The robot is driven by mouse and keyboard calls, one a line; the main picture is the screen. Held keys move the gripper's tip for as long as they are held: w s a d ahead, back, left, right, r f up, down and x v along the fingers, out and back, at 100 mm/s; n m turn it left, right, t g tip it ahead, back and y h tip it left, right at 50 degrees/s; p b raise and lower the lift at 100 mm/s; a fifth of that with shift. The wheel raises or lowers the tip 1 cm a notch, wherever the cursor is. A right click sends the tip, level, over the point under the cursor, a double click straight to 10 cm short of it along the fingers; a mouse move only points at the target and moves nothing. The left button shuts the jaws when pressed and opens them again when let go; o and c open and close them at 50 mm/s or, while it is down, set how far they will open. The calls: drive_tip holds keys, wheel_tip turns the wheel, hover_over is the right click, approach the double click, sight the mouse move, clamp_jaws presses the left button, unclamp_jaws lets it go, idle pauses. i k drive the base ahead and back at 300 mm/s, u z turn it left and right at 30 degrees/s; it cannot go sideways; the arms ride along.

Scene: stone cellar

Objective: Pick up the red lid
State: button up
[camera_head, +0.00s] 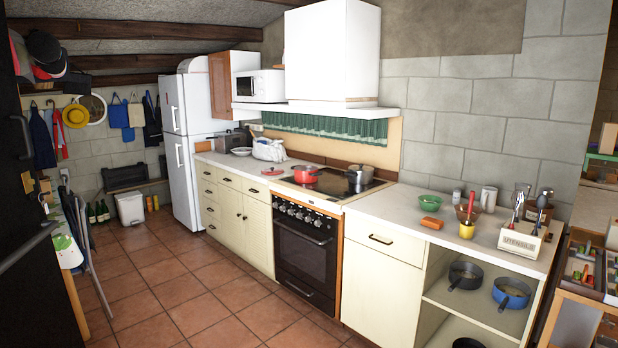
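A small red round thing (279,182), which looks like the red lid, is on the white counter just left of the stove. It seems to stand tilted up, but it is too small to be sure. A red pot (305,175) sits on the stovetop to its right. A flatter dark red thing (272,171) lies on the counter behind the lid. My gripper is not in view.
A steel pot (359,178) stands on the stove. Bowls, cups and a utensil box (522,241) crowd the right counter. The tiled floor (190,290) before the cabinets is clear.

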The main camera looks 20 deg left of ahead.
sight(272, 171)
drive_tip(key=u, duration=0.3)
drive_tip(key=i, duration=0.6)
drive_tip(key=u, duration=1.15)
drive_tip(key=i, duration=1.8)
drive_tip(key=u, duration=0.8)
drive_tip(key=i, duration=3.55)
drive_tip(key=z, duration=0.55)
drive_tip(key=i, duration=1.5)
drive_tip(key=z, duration=1.85)
drive_tip(key=i, duration=1)
drive_tip(key=z, duration=0.6)
